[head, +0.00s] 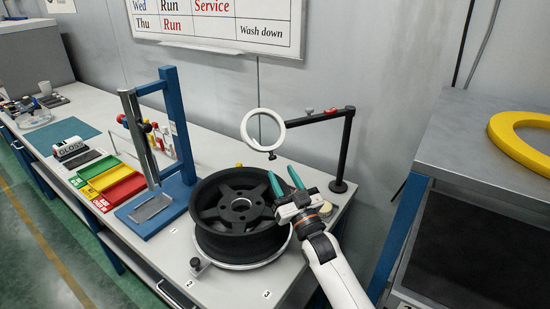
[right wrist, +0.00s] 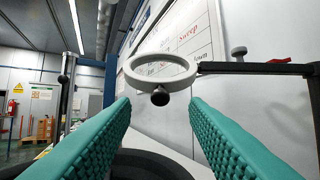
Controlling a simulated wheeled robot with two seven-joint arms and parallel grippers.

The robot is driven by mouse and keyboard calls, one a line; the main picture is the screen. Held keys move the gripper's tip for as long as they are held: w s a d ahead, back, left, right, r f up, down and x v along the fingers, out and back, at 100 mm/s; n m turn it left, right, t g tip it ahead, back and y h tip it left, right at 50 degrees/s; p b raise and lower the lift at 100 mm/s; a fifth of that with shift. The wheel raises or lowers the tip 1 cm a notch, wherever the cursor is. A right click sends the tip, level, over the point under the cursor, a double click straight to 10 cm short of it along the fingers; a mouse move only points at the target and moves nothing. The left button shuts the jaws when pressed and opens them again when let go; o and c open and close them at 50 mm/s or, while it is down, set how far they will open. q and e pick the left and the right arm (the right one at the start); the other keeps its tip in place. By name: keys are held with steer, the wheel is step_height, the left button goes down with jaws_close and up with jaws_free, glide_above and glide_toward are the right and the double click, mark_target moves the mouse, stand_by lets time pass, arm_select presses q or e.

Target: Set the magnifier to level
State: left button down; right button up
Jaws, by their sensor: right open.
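The magnifier is a pale ring (head: 243,130) on a black arm (head: 318,116) fixed to an upright post (head: 345,150) at the back right of the bench. The ring shows almost as a full circle in the head view, so it looks tilted toward that camera. A small dark knob (head: 272,156) sits at its lower edge. In the right wrist view the ring (right wrist: 131,75) and the knob (right wrist: 160,97) show ahead, between and beyond the fingertips. My right gripper (head: 283,178) is open and empty, below the knob and apart from it. My left gripper is not in view.
A black wheel (head: 205,232) lies on a round stand below the ring, close to my right gripper. A blue press frame (head: 172,110) stands to the left. Coloured trays (head: 103,180) are farther left. A side cabinet with a yellow ring (head: 508,142) stands at right.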

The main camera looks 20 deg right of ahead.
mark_target(266, 134)
steer(key=p+x, duration=0.1)
steer(key=x, duration=0.4)
steer(key=shift+w+f, duration=0.1)
steer(key=shift+w, duration=0.1)
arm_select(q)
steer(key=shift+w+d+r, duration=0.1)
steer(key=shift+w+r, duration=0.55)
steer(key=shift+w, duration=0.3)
arm_select(e)
jaws_close()
